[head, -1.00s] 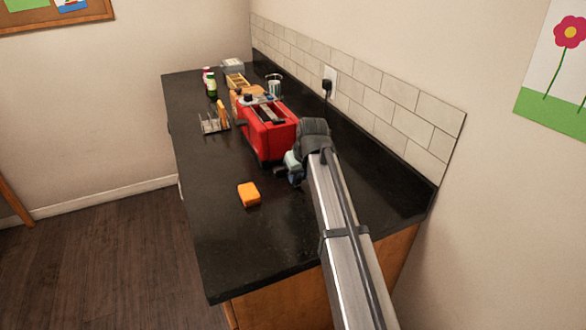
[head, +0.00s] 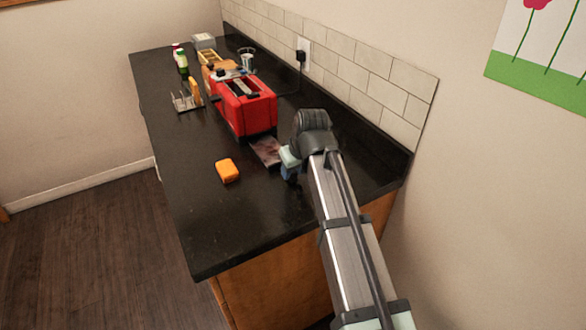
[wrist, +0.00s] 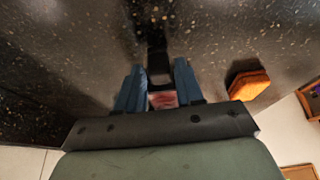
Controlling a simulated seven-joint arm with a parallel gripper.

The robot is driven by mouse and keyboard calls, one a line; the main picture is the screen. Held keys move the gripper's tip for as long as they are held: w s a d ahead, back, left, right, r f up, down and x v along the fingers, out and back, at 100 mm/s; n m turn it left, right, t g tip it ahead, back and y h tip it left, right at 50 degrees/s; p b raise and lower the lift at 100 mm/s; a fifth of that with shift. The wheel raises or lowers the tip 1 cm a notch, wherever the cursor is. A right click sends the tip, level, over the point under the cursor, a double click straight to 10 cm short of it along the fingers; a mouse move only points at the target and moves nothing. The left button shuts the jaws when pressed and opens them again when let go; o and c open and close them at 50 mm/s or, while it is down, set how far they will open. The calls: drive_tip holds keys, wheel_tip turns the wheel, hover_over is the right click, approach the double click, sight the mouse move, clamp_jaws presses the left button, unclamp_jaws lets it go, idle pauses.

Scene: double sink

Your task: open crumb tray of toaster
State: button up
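The red toaster (head: 245,106) stands on the black counter, with slots on top. Its crumb tray (head: 266,151), a flat brownish-pink plate, sticks out from under the near end, low over the counter. My gripper (head: 289,163) is low at the counter, just right of the tray's outer end; I cannot tell whether they touch. In the wrist view my gripper (wrist: 159,82) shows two blue fingers set apart. A small reddish patch and a dark shape show between them; I cannot tell what they are. The toaster is not recognisable in the wrist view.
An orange sponge (head: 228,171) lies on the counter left of the tray; it also shows in the wrist view (wrist: 248,85). A toast rack (head: 187,98) stands left of the toaster. Bottles (head: 181,60) and a glass (head: 247,60) are farther back. The tiled wall is at right.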

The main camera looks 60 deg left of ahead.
drive_tip(key=shift+o, duration=1.1)
drive_tip(key=v, duration=1.3)
drive_tip(key=shift+d+r, duration=0.2)
drive_tip(key=shift+r, duration=0.1)
